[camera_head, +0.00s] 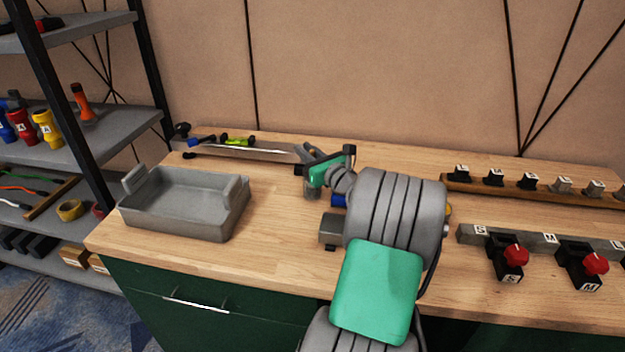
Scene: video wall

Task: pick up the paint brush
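My gripper (318,162) is over the back middle of the wooden workbench (275,235), seen from behind my grey and green arm. Its fingertips are partly hidden, so I cannot tell whether it is open or shut or holds anything. I cannot make out a paint brush for certain. Small tools lie along the back edge, left of my gripper: a yellow-green one (238,141), a blue one (203,139) and a black one (183,130). A blue item (338,201) shows just below my gripper, mostly hidden by my arm.
A grey open tray (185,212) stands at the bench's left end and looks empty. A rack with red-knobbed clamps (510,256) and a wooden rail of small labelled blocks (530,184) are at the right. Shelves (100,138) stand left. Bare bench lies between tray and arm.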

